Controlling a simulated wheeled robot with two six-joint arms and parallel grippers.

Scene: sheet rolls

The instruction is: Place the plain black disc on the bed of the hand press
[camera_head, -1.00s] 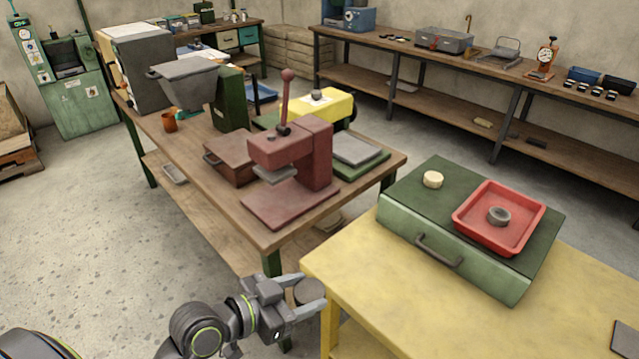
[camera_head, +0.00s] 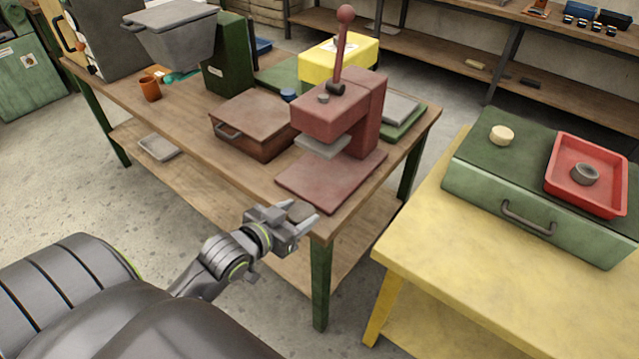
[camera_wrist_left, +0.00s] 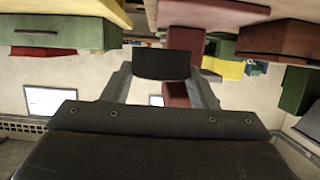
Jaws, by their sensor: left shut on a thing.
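My left gripper (camera_head: 303,215) is shut on the dark plain disc (camera_head: 298,210) at the front edge of the wooden table. In the left wrist view the disc (camera_wrist_left: 161,64) sits between the two fingers. The dull red hand press (camera_head: 368,112) stands on the table beyond and above the gripper in the picture. Its flat red bed (camera_head: 318,185) looks empty under a grey pressing plate (camera_head: 322,147). The disc is apart from the bed, nearer to me. My right gripper is out of view.
A brown case (camera_head: 255,125) stands left of the press on the wooden table (camera_head: 200,140). At right, a yellow table (camera_head: 450,240) bears a green case (camera_head: 500,190) with a cream disc (camera_head: 502,135) and a red tray (camera_head: 620,190) holding a grey ring (camera_head: 585,174).

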